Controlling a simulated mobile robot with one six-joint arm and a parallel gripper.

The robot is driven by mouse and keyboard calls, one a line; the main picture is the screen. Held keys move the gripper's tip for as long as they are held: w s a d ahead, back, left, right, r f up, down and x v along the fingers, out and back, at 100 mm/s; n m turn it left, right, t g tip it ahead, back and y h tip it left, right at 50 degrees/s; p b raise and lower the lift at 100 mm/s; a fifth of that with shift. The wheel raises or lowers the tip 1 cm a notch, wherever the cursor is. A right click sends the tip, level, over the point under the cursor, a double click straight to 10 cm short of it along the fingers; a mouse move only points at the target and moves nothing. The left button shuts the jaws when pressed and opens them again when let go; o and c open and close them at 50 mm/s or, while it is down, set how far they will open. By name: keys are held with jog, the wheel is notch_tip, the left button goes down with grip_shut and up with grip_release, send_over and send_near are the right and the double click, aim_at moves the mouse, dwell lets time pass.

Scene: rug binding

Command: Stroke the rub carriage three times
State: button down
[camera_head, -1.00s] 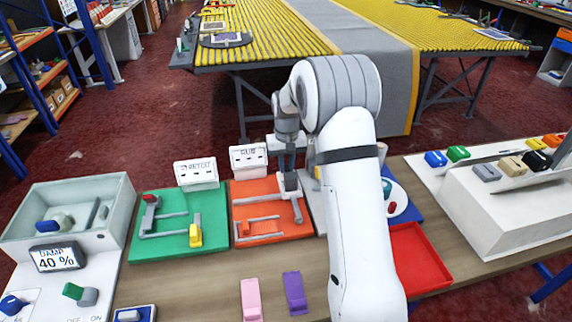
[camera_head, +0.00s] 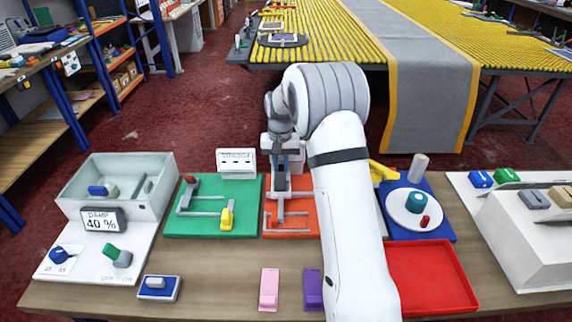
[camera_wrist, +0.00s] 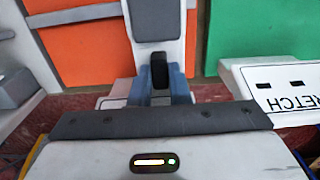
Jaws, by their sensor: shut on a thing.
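The orange rub board (camera_head: 270,190) lies mid-bench, right of the green board, with grey rails on it. The grey rub carriage (camera_head: 280,207) is near its left side; it also shows in the wrist view (camera_wrist: 155,20), close to the green board's edge. My gripper (camera_head: 280,182) is over the orange board. In the wrist view my blue-grey fingers (camera_wrist: 160,85) are shut around the carriage's dark knob (camera_wrist: 160,70). My arm hides the right part of the orange board and the sign behind it.
The green board (camera_head: 205,222) with its yellow and red pieces and a sign (camera_head: 236,163) is directly left. A blue board (camera_head: 440,228) with a white disc and a red tray (camera_head: 460,280) are right. Pink (camera_head: 269,290) and purple (camera_head: 313,290) blocks lie in front.

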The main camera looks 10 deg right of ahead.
jog(key=shift+w+a, duration=0.1)
jog(key=shift+a, duration=0.2)
jog(key=c, duration=1.6)
grip_release()
jog(key=shift+a, duration=0.1)
jog(key=shift+o, duration=1.2)
jog(key=shift+r+b, duration=0.3)
jog(key=shift+r, duration=3.65)
